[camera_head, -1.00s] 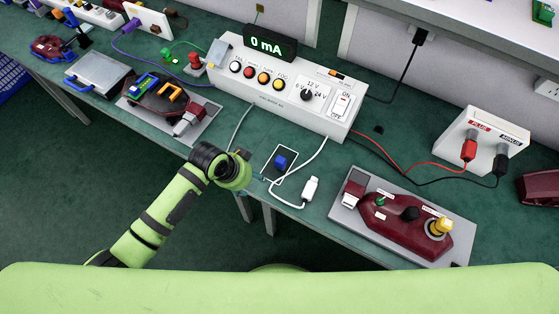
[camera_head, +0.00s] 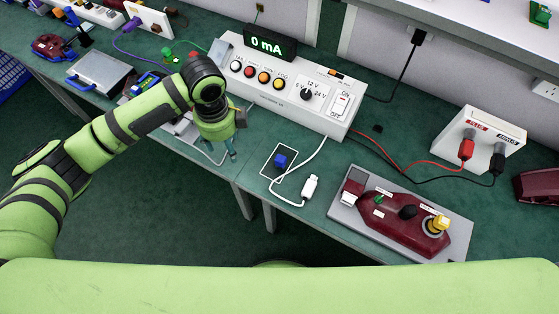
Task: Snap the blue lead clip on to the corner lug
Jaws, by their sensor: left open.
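A small blue piece (camera_head: 280,161), which may be the lead clip, sits inside a white-outlined rectangle on the green bench near its front edge. My left gripper (camera_head: 232,152) points down over the bench's front edge, left of the blue piece and apart from it. It is open, with nothing seen between its fingers. A lamp fixture plate (camera_head: 212,153) lies behind and below my left arm, which hides most of it and its dark red lamp. Part of a blue and green piece (camera_head: 146,80) shows there. I cannot make out the corner lug. My right gripper is out of view.
A white power box (camera_head: 285,92) with a "0 mA" display (camera_head: 270,43) stands behind. A white cable with a plug (camera_head: 311,186) lies right of the blue piece. A second dark red lamp (camera_head: 400,222) sits on a grey plate at right. Red and black leads cross the bench.

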